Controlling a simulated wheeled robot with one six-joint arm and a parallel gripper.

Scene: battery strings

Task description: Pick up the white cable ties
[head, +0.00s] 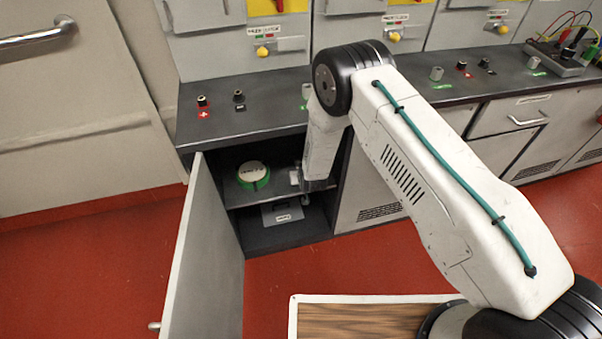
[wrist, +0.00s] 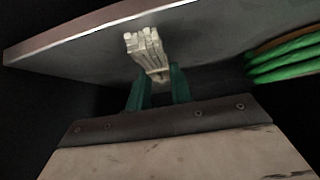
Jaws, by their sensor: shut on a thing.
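The white cable ties (wrist: 146,48) are a pale bundle at the upper middle of the wrist view, over the grey shelf (wrist: 85,52). My gripper (wrist: 160,82) has its two green fingers on either side of the near end of the bundle and is shut on it. I cannot tell whether the bundle still touches the shelf. In the head view my arm reaches into the open cabinet, and a small pale bit of the bundle (head: 294,177) shows beside the wrist. The fingertips are hidden there.
A green roll with a white top (head: 253,175) sits on the shelf to the left; its green edge shows in the wrist view (wrist: 285,60). A grey box (head: 283,212) lies on the level below. The open cabinet door (head: 205,255) stands at the left. The red floor is clear.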

